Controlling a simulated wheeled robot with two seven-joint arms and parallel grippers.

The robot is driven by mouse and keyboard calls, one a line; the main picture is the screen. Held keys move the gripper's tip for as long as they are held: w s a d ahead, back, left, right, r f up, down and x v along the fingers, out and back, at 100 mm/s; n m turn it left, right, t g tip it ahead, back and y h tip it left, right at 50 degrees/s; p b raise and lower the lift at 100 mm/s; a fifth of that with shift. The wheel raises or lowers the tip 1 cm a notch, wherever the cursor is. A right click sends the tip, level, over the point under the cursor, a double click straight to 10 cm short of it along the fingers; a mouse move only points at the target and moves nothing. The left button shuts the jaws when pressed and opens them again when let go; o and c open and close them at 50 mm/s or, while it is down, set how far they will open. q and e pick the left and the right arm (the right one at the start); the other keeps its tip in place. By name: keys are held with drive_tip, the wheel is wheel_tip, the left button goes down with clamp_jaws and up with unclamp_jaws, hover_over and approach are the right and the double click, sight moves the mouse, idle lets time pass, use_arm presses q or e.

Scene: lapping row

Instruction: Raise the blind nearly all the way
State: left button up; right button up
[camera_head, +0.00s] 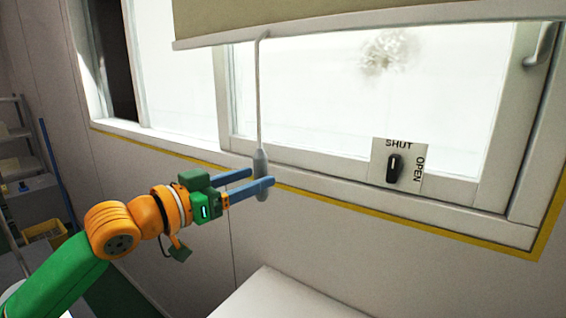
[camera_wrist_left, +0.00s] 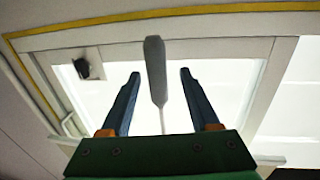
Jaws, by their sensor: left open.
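The beige blind (camera_head: 340,14) hangs across the top of the window, its bottom bar at the upper part of the glass in the head view. A thin pull cord hangs from that bar and ends in a grey handle (camera_head: 261,163). My left gripper (camera_head: 262,178) is open, with its two blue fingers at the height of the handle. In the left wrist view the grey handle (camera_wrist_left: 155,70) stands between the open fingers (camera_wrist_left: 160,75), with a gap on each side. My right gripper is not in view.
A white plate with a black knob (camera_head: 394,168), marked SHUT and OPEN, is on the window frame to the right. A grey window handle (camera_head: 541,45) is at the upper right. A pale surface (camera_head: 290,295) lies below. Shelves (camera_head: 15,135) and a yellow bucket (camera_head: 45,232) stand at left.

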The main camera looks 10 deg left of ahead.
use_arm(q)
drive_tip(key=shift+w+d+r+p, duration=0.55)
drive_tip(key=shift+w+d+p, duration=0.25)
drive_tip(key=shift+w, duration=0.05)
drive_tip(key=w, duration=0.1)
drive_tip(key=w+d, duration=0.1)
drive_tip(key=w+f, duration=0.1)
drive_tip(key=shift+w+d+p, duration=0.1)
drive_tip(key=shift+d+p, duration=0.2)
drive_tip(key=shift+p, duration=0.05)
drive_tip(key=shift+a+r, duration=0.1)
drive_tip(key=shift+r, duration=0.05)
drive_tip(key=shift+c, duration=1.1)
drive_tip(key=shift+s, duration=0.2)
clamp_jaws()
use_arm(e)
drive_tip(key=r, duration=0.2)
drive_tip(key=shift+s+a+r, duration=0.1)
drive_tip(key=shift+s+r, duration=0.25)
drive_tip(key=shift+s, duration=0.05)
